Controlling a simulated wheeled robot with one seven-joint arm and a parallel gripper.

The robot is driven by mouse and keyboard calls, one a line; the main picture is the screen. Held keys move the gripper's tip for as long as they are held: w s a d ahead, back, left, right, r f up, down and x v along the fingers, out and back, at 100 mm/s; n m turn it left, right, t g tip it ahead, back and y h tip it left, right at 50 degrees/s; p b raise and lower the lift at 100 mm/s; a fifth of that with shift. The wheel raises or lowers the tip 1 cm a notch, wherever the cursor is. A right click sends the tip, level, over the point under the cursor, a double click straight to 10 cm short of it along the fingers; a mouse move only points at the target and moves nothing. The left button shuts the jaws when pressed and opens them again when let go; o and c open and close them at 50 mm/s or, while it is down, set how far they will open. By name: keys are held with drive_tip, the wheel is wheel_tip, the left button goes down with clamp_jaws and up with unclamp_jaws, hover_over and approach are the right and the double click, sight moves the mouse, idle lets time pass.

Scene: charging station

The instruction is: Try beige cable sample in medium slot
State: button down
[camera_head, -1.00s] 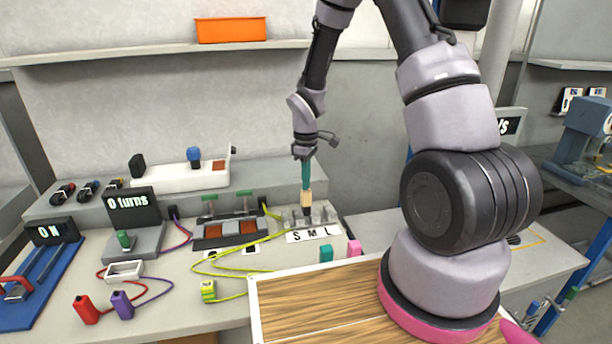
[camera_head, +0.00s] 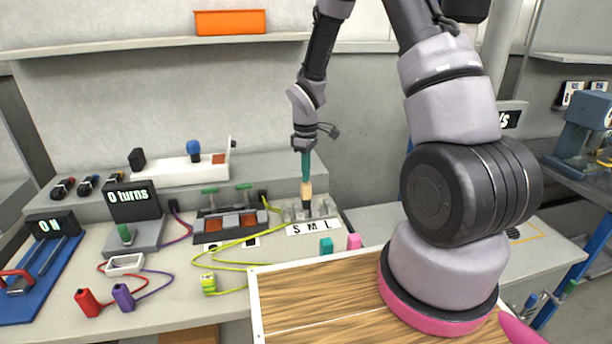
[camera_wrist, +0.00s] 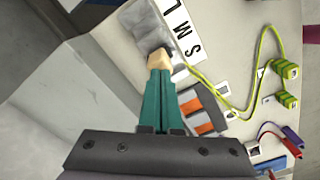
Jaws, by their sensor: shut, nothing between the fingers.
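My gripper (camera_head: 306,180) has teal fingers pointing down, close together. It is above the grey slot block (camera_head: 325,208) behind the S M L label (camera_head: 313,228). The beige cable sample (camera_head: 306,190) is right at the fingertips, with a dark part below it reaching toward the block. In the wrist view, the beige sample (camera_wrist: 160,60) sits at the ends of the teal fingers (camera_wrist: 160,72), over the near end of the slot block (camera_wrist: 145,22). The fingers are shut with no grip on the sample visible. Which slot it stands over, and how deep, I cannot tell.
A yellow-green cable (camera_head: 240,242) loops beside the block to the left. A dark unit with orange-brown panels (camera_head: 230,223) stands left of the block. Teal (camera_head: 326,246) and pink (camera_head: 354,241) pieces lie in front. A wooden-topped board (camera_head: 320,290) fills the foreground.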

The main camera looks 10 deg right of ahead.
wheel_tip(320, 180, up, 13)
drive_tip(key=shift+f, duration=0.2)
idle(0.4)
idle(0.5)
drive_tip(key=s+d+r+m+t, duration=0.2)
drive_tip(key=s+r+m, duration=0.15)
drive_tip(key=r, duration=0.45)
drive_tip(key=s+d+r+m+t, duration=0.1)
drive_tip(key=s+d+r+m, duration=0.15)
drive_tip(key=s+r, duration=0.35)
drive_tip(key=s+d+r+m+t+y, duration=0.1)
drive_tip(key=s+r+m+t, duration=0.3)
drive_tip(key=s+r+m, duration=0.4)
drive_tip(key=s+r+y, duration=0.1)
drive_tip(key=s, duration=0.3)
drive_tip(key=shift+s+d+r+m, duration=0.15)
drive_tip(key=shift+s+r+m, duration=0.2)
drive_tip(key=shift+r+m, duration=0.05)
